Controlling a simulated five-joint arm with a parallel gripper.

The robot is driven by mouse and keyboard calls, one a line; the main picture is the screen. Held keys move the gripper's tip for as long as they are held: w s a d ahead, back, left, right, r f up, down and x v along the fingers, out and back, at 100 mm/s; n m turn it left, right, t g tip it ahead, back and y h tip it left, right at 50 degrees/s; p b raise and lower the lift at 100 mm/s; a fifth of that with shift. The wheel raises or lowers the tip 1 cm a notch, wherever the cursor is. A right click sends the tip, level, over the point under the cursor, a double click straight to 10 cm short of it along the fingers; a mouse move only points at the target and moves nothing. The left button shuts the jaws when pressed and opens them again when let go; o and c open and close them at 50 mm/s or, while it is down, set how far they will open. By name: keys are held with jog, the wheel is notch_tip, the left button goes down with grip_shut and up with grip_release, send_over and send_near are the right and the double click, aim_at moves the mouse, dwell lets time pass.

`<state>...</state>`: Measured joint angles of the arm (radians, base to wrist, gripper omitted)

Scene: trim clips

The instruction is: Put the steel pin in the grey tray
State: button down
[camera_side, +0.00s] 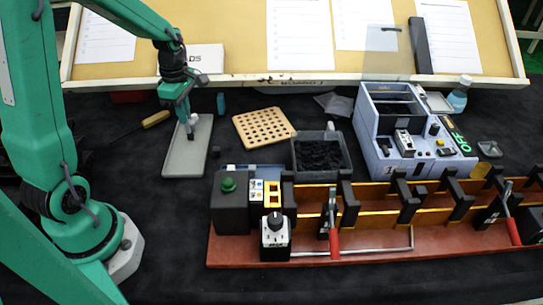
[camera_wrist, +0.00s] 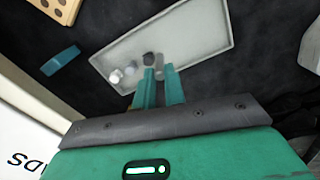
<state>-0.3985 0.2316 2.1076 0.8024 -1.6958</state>
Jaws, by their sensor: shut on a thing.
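The grey tray (camera_side: 182,160) lies flat on the dark cloth, left of the pegboard. It also shows in the wrist view (camera_wrist: 205,35). My gripper (camera_side: 189,122) points down over the tray's far part. In the wrist view its two teal fingers (camera_wrist: 160,72) are shut on a small grey piece, which looks like the steel pin (camera_wrist: 159,61); the fingers hide much of it. Beside the fingers, small pale metallic pieces (camera_wrist: 117,75) and a dark round piece (camera_wrist: 148,58) show over the tray. Whether the held pin touches the tray floor I cannot tell.
A wooden pegboard (camera_side: 264,127) and a dark bin (camera_side: 320,155) stand to the right. A teal block (camera_side: 221,103) is near the tray's far end. A screwdriver (camera_side: 155,119) lies left. A raised board edge (camera_side: 300,79) runs behind. The tray's near part is clear.

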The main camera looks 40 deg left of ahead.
jog(key=shift+a+f, duration=0.3)
jog(key=shift+a, duration=0.15)
jog(key=shift+f, duration=2)
jog(key=c, duration=1.5)
grip_release()
jog(key=shift+f, duration=0.1)
notch_tip(320, 180, up, 12)
jog(key=shift+r, duration=0.15)
